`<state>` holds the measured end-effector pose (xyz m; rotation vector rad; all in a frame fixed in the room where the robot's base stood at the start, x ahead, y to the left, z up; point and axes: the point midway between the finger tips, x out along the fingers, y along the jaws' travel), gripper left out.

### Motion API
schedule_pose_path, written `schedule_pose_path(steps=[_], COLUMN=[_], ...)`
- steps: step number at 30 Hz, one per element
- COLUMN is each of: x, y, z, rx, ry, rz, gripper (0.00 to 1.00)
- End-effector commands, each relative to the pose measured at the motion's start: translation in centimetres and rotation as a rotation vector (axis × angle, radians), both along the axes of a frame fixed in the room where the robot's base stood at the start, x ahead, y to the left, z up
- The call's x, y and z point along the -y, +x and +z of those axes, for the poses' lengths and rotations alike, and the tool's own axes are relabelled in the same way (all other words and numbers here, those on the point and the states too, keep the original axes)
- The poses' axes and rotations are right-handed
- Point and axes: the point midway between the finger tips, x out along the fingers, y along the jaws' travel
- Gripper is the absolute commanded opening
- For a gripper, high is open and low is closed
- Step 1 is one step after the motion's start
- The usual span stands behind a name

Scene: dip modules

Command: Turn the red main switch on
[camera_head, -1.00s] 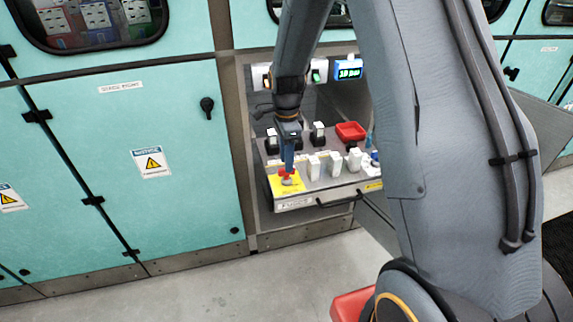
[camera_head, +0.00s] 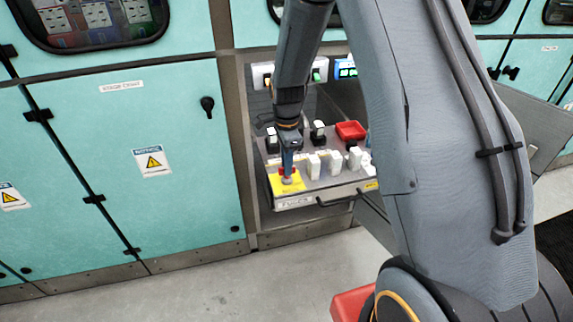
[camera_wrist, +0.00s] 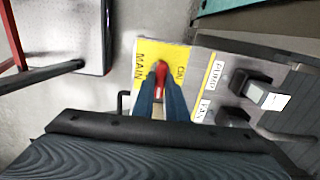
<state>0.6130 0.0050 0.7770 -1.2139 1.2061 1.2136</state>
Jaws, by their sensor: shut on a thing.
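The red main switch (camera_head: 282,171) sits on a yellow plate (camera_head: 276,188) at the left front of the grey panel tray. In the wrist view the switch's red handle (camera_wrist: 161,70) is a narrow bar between my two blue fingers. The yellow plate (camera_wrist: 177,51) there carries the words MAIN and ON on either side of the handle. My gripper (camera_head: 288,169) points down and is shut on the handle; it also shows in the wrist view (camera_wrist: 161,84). The fingers hide much of the handle, and I cannot tell whether it stands at ON.
White switches (camera_head: 334,162) stand to the right on the tray, with a red bin (camera_head: 351,130) behind them. In the wrist view, a black switch (camera_wrist: 229,82) sits beside the PUMP label (camera_wrist: 215,75). A tray handle (camera_head: 340,199) juts out in front. Teal cabinet doors stand left.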

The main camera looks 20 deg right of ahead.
Motion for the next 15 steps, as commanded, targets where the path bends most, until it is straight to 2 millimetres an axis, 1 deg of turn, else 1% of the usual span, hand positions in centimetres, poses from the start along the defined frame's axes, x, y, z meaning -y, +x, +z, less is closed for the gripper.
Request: schedule_pose_path(steps=[8, 15], x=[0.0, 0.0], y=[-0.03, -0.03], z=[0.05, 0.1], rx=[-0.001, -0.001], ry=[0.0, 0.0], rz=[0.094, 0.283], gripper=[0.0, 0.0])
